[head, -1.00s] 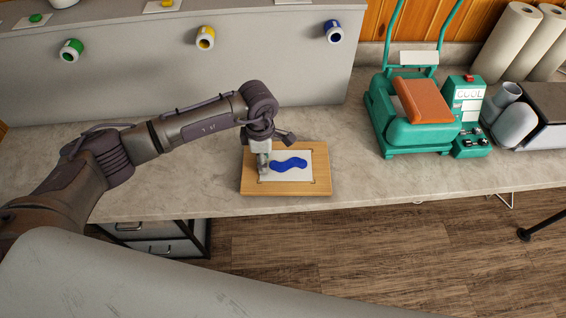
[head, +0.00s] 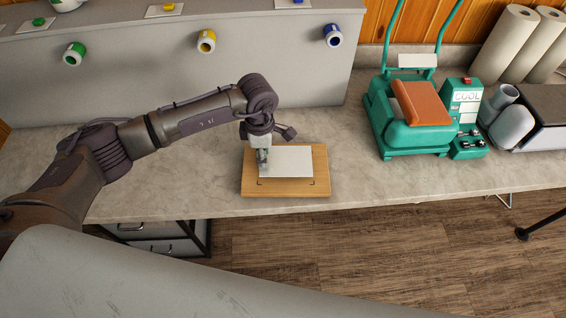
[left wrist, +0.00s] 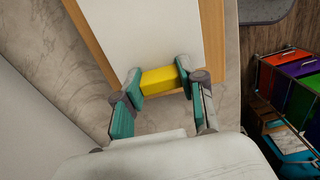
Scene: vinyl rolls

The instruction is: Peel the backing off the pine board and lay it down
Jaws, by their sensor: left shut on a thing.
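The pine board (head: 290,190) lies on the counter near its front edge, with dark corner marks showing on its bare front strip. A plain white sheet (head: 290,162) is over its middle and back part. No blue shape shows on it. My left gripper (head: 263,160) is at the sheet's left edge. In the left wrist view, my left gripper (left wrist: 163,82) is shut on a yellow tab (left wrist: 158,79) at the end of the white sheet (left wrist: 155,32), with the board's wood (left wrist: 212,30) along the sides. Whether the sheet touches the board is unclear.
A teal heat press (head: 415,115) stands to the right on the counter (head: 360,180). Paper rolls (head: 505,45) stand at the back right. Green, yellow (head: 206,41) and blue (head: 333,35) rolls are on the grey panel. The counter between board and press is clear.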

